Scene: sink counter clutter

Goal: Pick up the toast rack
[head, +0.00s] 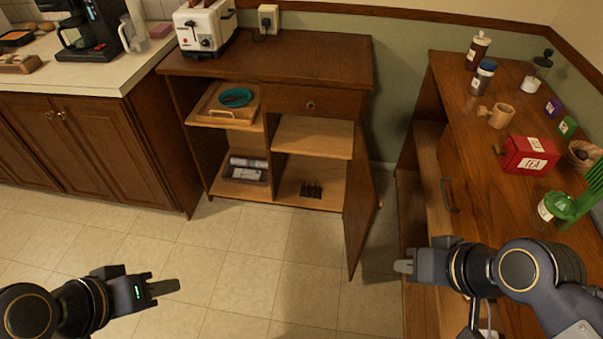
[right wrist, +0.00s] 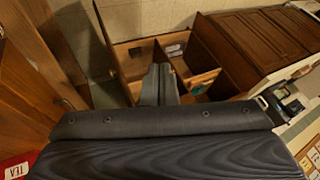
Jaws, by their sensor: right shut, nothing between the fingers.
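A small dark rack with upright bars, which looks like the toast rack (head: 312,190), stands on the lower right shelf of the open wooden cabinet (head: 272,80) in the head view. My left gripper (head: 168,287) is over the floor at the lower left, apart from the rack. Its fingers appear edge-on, so their opening is unclear.
The cabinet's open door (head: 358,215) juts forward just right of the rack. A tray with a teal bowl (head: 235,97) sits on the upper left shelf. A toaster (head: 204,27) stands on top. The right wooden counter (head: 490,130) carries a red tea tin (head: 528,155). The tiled floor (head: 240,260) is clear.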

